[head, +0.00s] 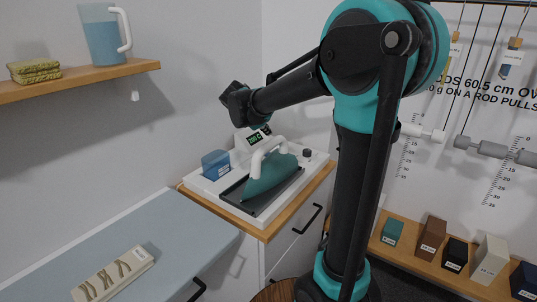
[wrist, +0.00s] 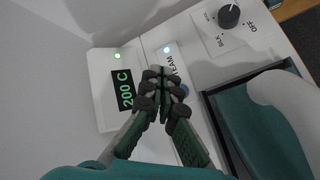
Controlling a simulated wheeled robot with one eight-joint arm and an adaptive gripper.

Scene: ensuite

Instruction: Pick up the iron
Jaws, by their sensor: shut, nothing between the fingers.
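The iron (head: 270,178) has a teal body and a white handle, and rests on a dark plate of the white ironing station (head: 221,203) on the wooden-topped cabinet. In the wrist view the iron (wrist: 262,132) is at the right, with its white handle at the right edge, partly cut off. My gripper (wrist: 163,78) is shut and empty, its fingertips together over the station's panel between the green 200 C display and the knob. It is to the left of the iron and apart from it. In the head view my wrist is above and behind the iron; the fingertips are not clear.
A blue block-like part (head: 215,164) sits left of the iron. A knob (wrist: 228,16) marked SILK and OFF stands on the station. A shelf (head: 100,76) holds a jug (head: 101,42) and sponges (head: 35,71). A grey-blue counter (head: 150,240) lies in front, mostly clear. Weighted blocks line the right shelf.

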